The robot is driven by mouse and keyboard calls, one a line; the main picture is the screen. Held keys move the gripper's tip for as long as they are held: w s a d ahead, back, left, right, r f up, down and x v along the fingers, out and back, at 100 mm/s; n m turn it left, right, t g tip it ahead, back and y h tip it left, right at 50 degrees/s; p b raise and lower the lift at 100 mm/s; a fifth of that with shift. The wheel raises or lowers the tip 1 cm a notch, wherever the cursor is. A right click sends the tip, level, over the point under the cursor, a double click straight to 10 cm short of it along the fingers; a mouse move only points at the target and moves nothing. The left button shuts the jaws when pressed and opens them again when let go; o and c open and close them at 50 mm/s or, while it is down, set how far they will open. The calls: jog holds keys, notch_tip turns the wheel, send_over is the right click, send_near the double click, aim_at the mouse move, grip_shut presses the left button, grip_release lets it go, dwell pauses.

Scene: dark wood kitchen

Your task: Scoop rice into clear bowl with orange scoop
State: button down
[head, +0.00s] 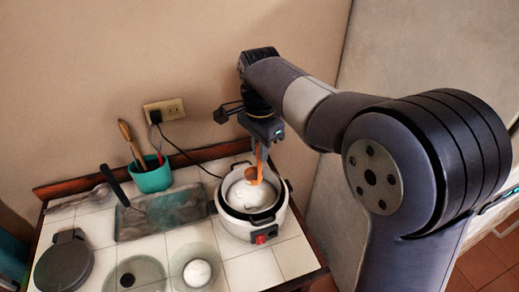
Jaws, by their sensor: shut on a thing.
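My gripper (262,138) points down over the rice cooker and is shut on the orange scoop (255,172). The scoop hangs down with its cup at the mouth of the white rice cooker (233,226). White rice (250,193) shows inside the cooker, just below the scoop; I cannot tell whether the scoop touches it. The clear bowl (181,278) stands on the tiles in front of the cooker, to its left, with a white mound in it, which looks like rice.
A glass lid (125,277) lies left of the bowl, and a round dark grey object (63,264) sits further left. A teal pot (153,177) holds utensils. A cord runs from the wall outlet (164,110).

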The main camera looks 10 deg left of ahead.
send_over(257, 183)
jog(key=shift+s+d+f, duration=0.1)
jog(key=shift+d+f, duration=0.1)
jog(key=shift+f, duration=1)
jog(key=shift+d+f, duration=0.2)
jog(key=shift+f, duration=1)
notch_tip(257, 183, down, 6)
jog(key=b, duration=0.4)
jog(key=shift+r, duration=0.2)
jog(key=f+b, duration=0.1)
jog(key=f, duration=0.1)
jog(key=a+f+b, duration=0.1)
jog(key=shift+w+f+b, duration=0.25)
jog(key=shift+w+b, duration=0.05)
jog(key=shift+w, duration=0.05)
jog(key=shift+w+a+r+p, duration=0.45)
jog(key=shift+r+p, duration=0.05)
jog(key=shift+p, duration=0.1)
jog(key=r+p, duration=0.2)
jog(key=r, duration=0.1)
jog(key=r+p, duration=0.3)
jog(key=r, duration=0.1)
jog(key=shift+s+d+r, duration=0.2)
jog(key=shift+r, duration=0.05)
notch_tip(257, 183, up, 7)
jog(key=shift+s+d, duration=0.25)
jog(key=shift+d, duration=0.05)
jog(key=shift+f, duration=0.1)
